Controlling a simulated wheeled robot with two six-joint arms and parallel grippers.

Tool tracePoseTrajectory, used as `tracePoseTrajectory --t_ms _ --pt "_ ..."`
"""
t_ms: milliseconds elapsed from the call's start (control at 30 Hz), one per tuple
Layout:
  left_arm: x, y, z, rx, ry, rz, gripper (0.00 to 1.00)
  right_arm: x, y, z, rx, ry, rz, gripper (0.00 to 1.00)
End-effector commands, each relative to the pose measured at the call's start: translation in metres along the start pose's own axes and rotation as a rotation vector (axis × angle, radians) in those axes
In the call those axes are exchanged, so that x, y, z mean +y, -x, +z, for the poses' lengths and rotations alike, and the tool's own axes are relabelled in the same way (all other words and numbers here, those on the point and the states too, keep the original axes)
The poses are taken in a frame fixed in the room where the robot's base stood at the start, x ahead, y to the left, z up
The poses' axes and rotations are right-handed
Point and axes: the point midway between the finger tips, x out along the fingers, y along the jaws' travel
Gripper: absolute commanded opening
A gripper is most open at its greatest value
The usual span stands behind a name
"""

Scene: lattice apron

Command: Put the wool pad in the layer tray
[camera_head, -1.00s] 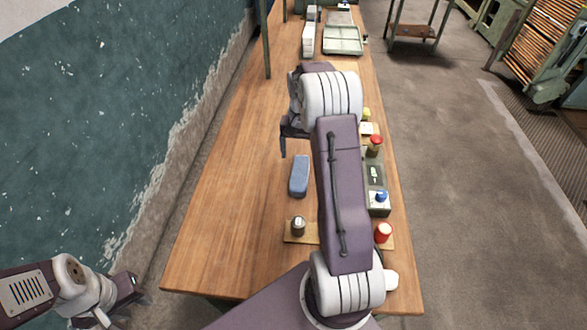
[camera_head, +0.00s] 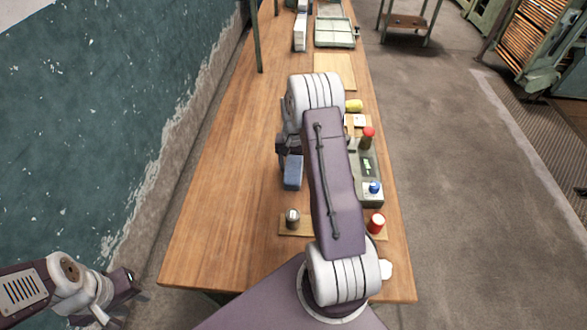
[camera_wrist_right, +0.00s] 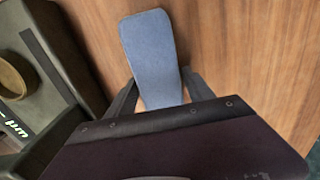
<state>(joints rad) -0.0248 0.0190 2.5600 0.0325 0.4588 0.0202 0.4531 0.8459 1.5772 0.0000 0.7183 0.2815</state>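The wool pad, which I take to be the blue-grey rounded block (camera_head: 293,174), lies on the wooden bench left of my right arm. It also shows in the right wrist view (camera_wrist_right: 150,48). My right gripper (camera_head: 283,150) is at the pad's far end, and my arm hides part of it. In the wrist view its two fingers (camera_wrist_right: 160,95) are apart, one on each side of the pad's end. My left gripper (camera_head: 138,286) hangs off the bench at lower left, away from everything; its opening is unclear. A pale green tray (camera_head: 335,43), possibly the layer tray, stands at the far end.
A dark green box (camera_head: 372,203) with a blue knob stands right of my arm, also at left in the wrist view. The bench's left side is clear.

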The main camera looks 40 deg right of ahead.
Motion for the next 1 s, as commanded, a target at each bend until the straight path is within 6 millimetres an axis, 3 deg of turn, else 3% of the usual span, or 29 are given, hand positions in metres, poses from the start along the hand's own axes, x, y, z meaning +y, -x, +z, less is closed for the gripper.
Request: tracePoseTrajectory --t_ms 33,133,200,467,733,1000 --pt "0.0 0.0 0.0 0.0 0.0 0.0 0.36 0.0 0.0 0.0 0.0 0.0 0.0 0.44" --pt "0.0 0.0 0.0 0.0 0.0 0.0 0.36 0.0 0.0 0.0 0.0 0.0 0.0 0.16" --pt "0.0 0.0 0.0 0.0 0.0 0.0 0.36 0.0 0.0 0.0 0.0 0.0 0.0 0.08" --pt "0.0 0.006 -0.001 0.0 0.0 0.0 0.36 0.0 0.007 0.0 0.0 0.0 0.0 0.08" --pt "0.001 0.05 -0.005 0.0 0.0 0.0 0.36 0.0 0.055 -0.001 0.001 0.0 0.0 0.08" --pt "0.002 0.085 -0.009 0.0 0.0 0.0 0.36 0.006 0.085 -0.064 0.002 -0.001 0.0 0.08"
